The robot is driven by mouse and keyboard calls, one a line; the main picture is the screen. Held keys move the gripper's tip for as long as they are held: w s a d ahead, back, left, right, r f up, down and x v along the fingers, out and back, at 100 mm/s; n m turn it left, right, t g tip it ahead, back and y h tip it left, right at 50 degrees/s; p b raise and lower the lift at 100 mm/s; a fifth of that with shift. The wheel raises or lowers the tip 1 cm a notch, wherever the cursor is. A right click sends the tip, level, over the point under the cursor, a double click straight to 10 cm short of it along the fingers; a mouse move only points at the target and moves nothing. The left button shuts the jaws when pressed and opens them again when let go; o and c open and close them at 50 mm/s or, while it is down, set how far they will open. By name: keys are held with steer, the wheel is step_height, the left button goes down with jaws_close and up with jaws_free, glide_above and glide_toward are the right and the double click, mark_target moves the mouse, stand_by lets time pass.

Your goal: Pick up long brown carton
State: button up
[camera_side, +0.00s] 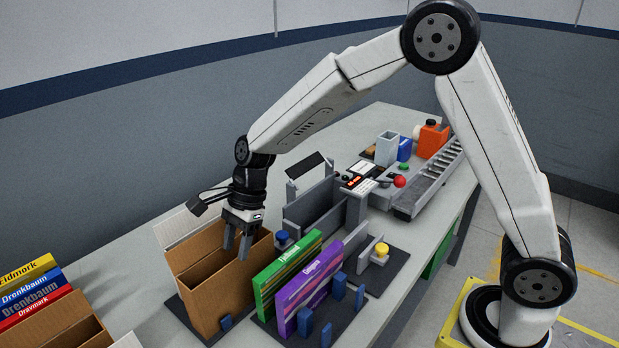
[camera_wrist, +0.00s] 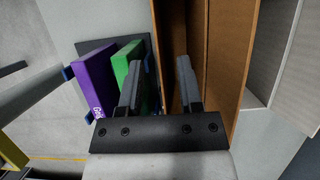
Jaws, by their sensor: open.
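A long brown carton (camera_side: 207,299), open at the top, stands upright at the left part of the table in the side view. Its walls also show in the wrist view (camera_wrist: 227,60). My gripper (camera_side: 236,250) is open and empty, pointing down at the carton's right side. In the wrist view my gripper (camera_wrist: 158,64) has one finger over the carton's opening and the other on the side of the green box, with the near carton wall between them in the picture. I cannot tell how deep the fingertips are or whether they touch the wall.
A green box (camera_side: 287,272) and a purple box (camera_side: 308,290) stand close right of the carton among blue posts. Another brown carton (camera_side: 55,318) with colourful boxes is at the lower left. A grey holder (camera_side: 312,207) stands behind. A control panel with a red button (camera_side: 399,181) is farther right.

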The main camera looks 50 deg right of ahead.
mark_target(232, 280)
steer(key=shift+f, duration=0.1)
steer(key=shift+x, duration=2.5)
steer(key=shift+s+f, duration=0.1)
steer(key=shift+f, duration=0.2)
steer(key=shift+c, duration=0.2)
jaws_close()
stand_by(0.3)
